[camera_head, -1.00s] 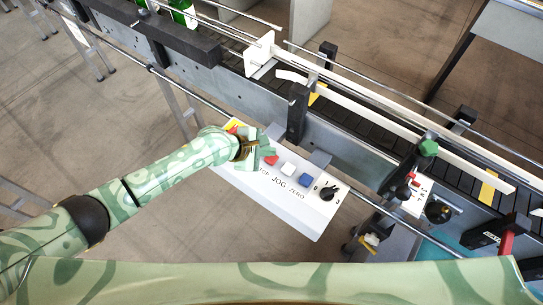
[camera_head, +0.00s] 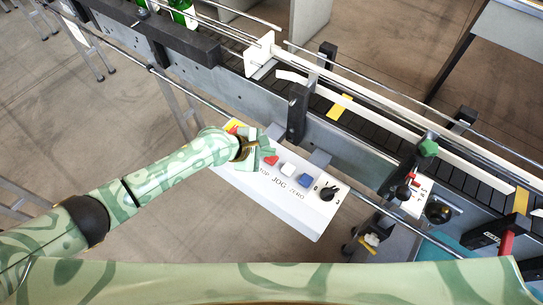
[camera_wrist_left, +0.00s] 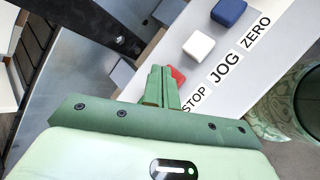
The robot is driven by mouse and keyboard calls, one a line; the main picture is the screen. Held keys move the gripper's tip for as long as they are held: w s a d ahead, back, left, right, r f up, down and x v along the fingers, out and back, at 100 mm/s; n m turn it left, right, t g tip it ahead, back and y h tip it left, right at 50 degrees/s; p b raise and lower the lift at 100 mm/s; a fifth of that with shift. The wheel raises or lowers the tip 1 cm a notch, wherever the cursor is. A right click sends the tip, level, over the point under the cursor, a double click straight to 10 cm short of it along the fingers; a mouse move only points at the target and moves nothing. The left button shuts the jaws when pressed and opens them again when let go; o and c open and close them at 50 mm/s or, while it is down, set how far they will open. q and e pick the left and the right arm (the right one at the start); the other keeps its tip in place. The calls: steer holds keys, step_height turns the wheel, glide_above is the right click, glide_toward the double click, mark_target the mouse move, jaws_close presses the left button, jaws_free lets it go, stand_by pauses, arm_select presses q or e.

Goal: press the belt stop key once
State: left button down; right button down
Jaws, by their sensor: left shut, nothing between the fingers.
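The belt stop key is the red key (camera_head: 271,160) above the word STOP on the white control panel (camera_head: 309,219). My left gripper (camera_head: 266,150) is shut and empty, its fingers right at the red key. In the left wrist view the shut fingers (camera_wrist_left: 161,72) cover part of the red key (camera_wrist_left: 179,75). I cannot tell whether the fingertips touch it. My right gripper is in neither view.
A white key (camera_head: 288,169), a blue key (camera_head: 305,180) and a black knob (camera_head: 328,193) follow on the same panel. The conveyor belt (camera_head: 376,128) runs behind it with guide rails. A dark bracket (camera_head: 298,112) stands close behind the keys. Green bottles (camera_head: 183,12) stand at the top left.

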mark_target(268, 159)
arm_select(q)
steer(key=shift+f, duration=0.1)
stand_by(0.6)
steer(key=shift+f, duration=0.3)
steer(key=shift+f, duration=0.55)
stand_by(0.6)
steer(key=shift+r+p, duration=0.9)
steer(key=shift+r, duration=0.1)
step_height(268, 159, up, 5)
steer(key=p, duration=0.5)
steer(key=shift+r+p, duration=0.1)
steer(key=shift+p, duration=0.25)
